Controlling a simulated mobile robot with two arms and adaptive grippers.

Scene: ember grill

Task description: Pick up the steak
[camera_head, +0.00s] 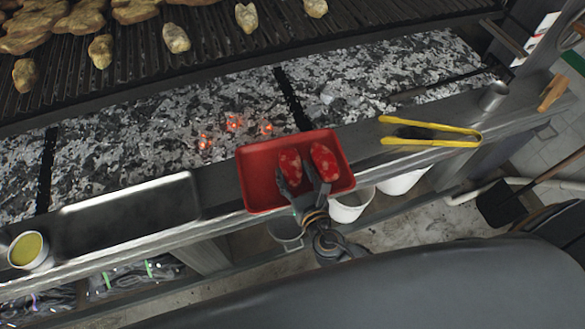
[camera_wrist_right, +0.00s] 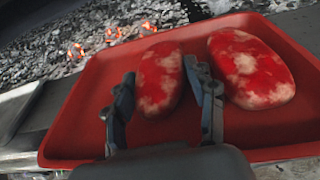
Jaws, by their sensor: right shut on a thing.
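Two raw red steaks with pale marbling lie side by side in a red tray (camera_head: 257,187) on the metal ledge. My right gripper (camera_head: 306,184) reaches into the tray from the front. In the right wrist view, its two fingers (camera_wrist_right: 163,100) stand on either side of the left steak (camera_wrist_right: 158,78) and are shut on it. That left steak also shows in the head view (camera_head: 289,164). The right steak (camera_wrist_right: 250,70) lies just beside the right finger, and it shows in the head view too (camera_head: 324,161). The steak between the fingers appears still low in the tray. My left gripper is not in view.
Behind the tray is a bed of ash with glowing embers (camera_head: 234,124). A grill grate (camera_head: 215,40) with cooking food is above it. Yellow tongs (camera_head: 432,132) lie right of the tray. An empty metal tray (camera_head: 130,215) and a cup of yellow-green sauce (camera_head: 28,250) are at left.

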